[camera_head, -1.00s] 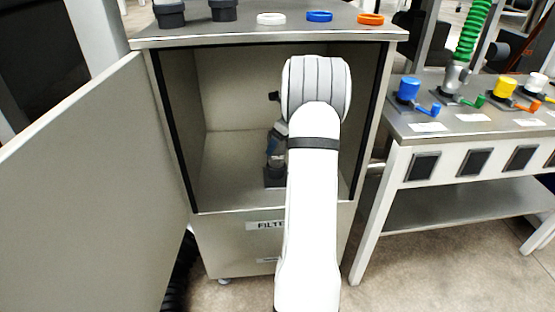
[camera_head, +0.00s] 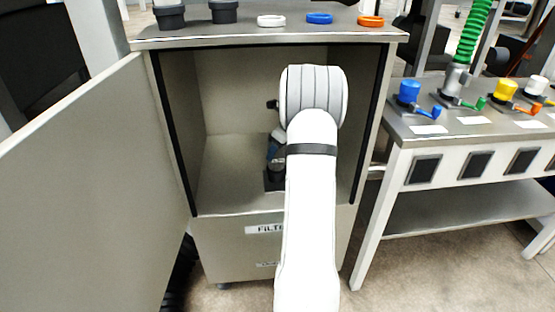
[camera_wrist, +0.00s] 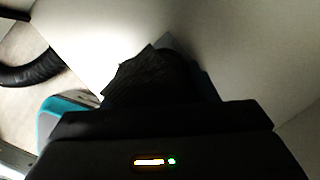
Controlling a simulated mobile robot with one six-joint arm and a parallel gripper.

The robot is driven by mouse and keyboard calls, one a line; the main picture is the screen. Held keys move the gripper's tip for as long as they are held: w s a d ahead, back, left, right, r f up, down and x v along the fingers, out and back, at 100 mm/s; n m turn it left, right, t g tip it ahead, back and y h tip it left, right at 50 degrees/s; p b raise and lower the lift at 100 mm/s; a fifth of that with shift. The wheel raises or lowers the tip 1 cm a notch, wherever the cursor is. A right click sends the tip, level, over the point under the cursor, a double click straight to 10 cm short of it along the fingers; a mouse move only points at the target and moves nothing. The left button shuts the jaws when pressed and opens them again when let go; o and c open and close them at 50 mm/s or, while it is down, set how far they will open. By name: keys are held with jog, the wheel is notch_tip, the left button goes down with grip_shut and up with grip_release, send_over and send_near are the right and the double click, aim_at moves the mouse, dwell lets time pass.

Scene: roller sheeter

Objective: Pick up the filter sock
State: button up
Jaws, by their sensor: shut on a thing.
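My gripper (camera_head: 275,180) is inside the open cabinet, low near its floor, partly hidden behind my white arm. In the wrist view it is shut on a dark, ribbed-looking thing (camera_wrist: 152,78), which I take to be the filter sock. That view is very dark, so the sock's outline and the fingertips are hard to tell apart. In the head view I cannot pick out the sock from the dark gripper end.
The cabinet (camera_head: 225,160) has its door (camera_head: 90,185) swung open to the left. Coloured rings, including a blue one (camera_head: 319,17), lie on its top. A bench (camera_head: 455,125) with coloured valves stands to the right. A black hose (camera_wrist: 28,74) shows in the wrist view.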

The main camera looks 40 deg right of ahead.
jog(key=shift+c, duration=0.5)
jog(key=shift+r, duration=0.15)
notch_tip(320, 180, up, 7)
jog(key=p, duration=0.3)
jog(key=s+a+p, duration=0.1)
jog(key=s+a, duration=0.2)
jog(key=s, duration=0.2)
jog(key=s+a+p, duration=0.1)
jog(key=s+a, duration=0.1)
jog(key=s, duration=0.3)
jog(key=s+a+p, duration=0.1)
jog(key=s+a, duration=0.2)
jog(key=s, duration=0.2)
jog(key=shift+s+a, duration=0.35)
jog(key=shift+d, duration=0.1)
